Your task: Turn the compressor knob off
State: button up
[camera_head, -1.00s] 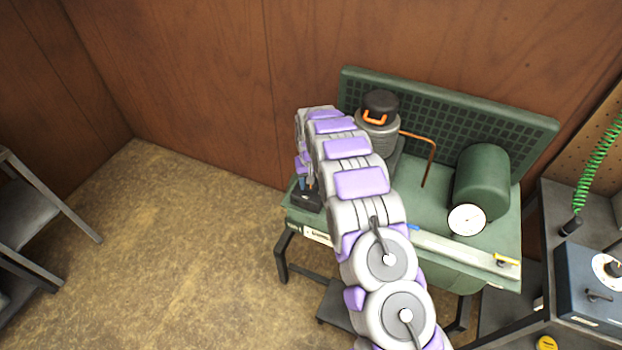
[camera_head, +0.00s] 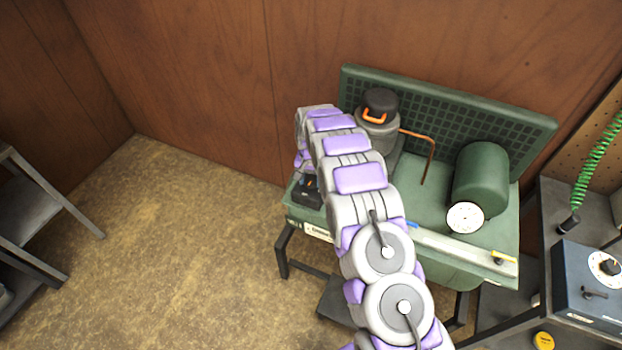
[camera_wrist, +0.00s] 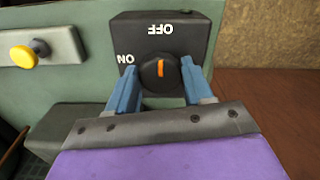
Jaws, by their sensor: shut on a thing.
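The compressor knob (camera_wrist: 160,73) is round and black with an orange pointer mark. It sits on a black switch box (camera_wrist: 195,38) with OFF and ON labels that appear upside down in the wrist view. The orange mark points up towards the OFF label. My gripper (camera_wrist: 161,82) has its two blue fingers closed around the knob's sides.
A pressure gauge (camera_head: 465,217) and green tank (camera_head: 482,180) are on the compressor's right. A workbench (camera_head: 560,215) stands further right. The floor to the left is open.

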aim_at(310, 181)
jog(key=shift+w+a+r, duration=0.1)
jog(key=shift+r, duration=0.05)
jog(key=o, duration=1)
jog(key=shift+a+r+p, duration=0.1)
jog(key=shift+r+p, duration=0.4)
jog(key=shift+r, duration=8)
